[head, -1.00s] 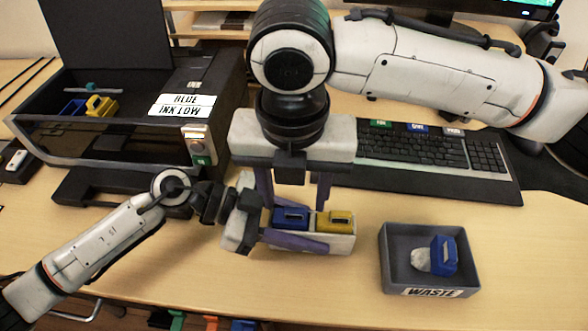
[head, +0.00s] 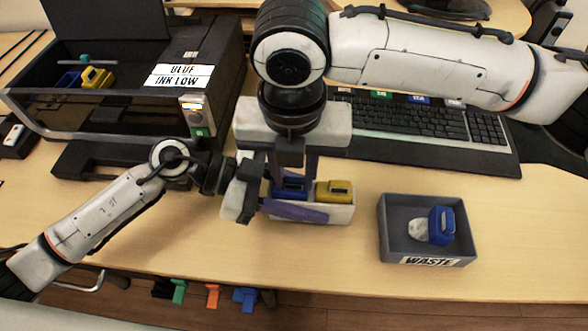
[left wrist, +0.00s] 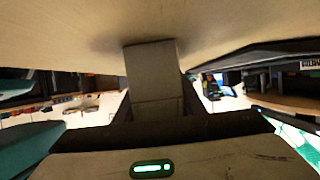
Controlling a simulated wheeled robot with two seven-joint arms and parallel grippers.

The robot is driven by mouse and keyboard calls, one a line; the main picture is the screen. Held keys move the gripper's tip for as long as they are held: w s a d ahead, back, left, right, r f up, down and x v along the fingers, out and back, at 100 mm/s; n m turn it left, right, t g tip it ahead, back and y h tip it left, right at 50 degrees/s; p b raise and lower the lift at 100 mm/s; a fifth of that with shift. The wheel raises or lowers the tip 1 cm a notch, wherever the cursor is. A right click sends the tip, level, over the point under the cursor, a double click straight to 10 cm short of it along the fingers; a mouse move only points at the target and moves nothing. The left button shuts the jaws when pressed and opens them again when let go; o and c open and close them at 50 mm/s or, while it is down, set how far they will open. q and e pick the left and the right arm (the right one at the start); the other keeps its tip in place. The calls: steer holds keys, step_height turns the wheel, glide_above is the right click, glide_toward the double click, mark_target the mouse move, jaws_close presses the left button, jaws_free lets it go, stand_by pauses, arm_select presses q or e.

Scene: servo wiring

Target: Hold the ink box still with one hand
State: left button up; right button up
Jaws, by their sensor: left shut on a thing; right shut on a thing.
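The ink box (head: 338,215) is a pale open box on the desk, holding a blue cartridge (head: 290,190) on the left and a yellow cartridge (head: 335,190) on the right. My left gripper (head: 298,205) comes in from the left and is shut on the ink box, a purple finger along its front side. My right gripper (head: 292,178) points down from above and is shut on the blue cartridge, which still sits in the box. The fingers partly hide that cartridge and the box's left end.
A grey waste bin (head: 388,225) with a blue cartridge (head: 441,225) in it stands to the right. The open printer (head: 110,120) with its "BLUE INK LOW" label is at left. A keyboard (head: 430,125) lies behind. The front desk strip is clear.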

mark_target(270, 189)
steer(key=shift+r, duration=1.65)
steer(key=shift+c, duration=0.4)
steer(key=shift+r, duration=1.85)
arm_select(q)
steer(key=o, duration=1.2)
steer(key=v, duration=1.1)
steer(key=shift+f, duration=0.1)
steer(key=shift+a+r, duration=0.25)
steer(key=shift+a, duration=0.25)
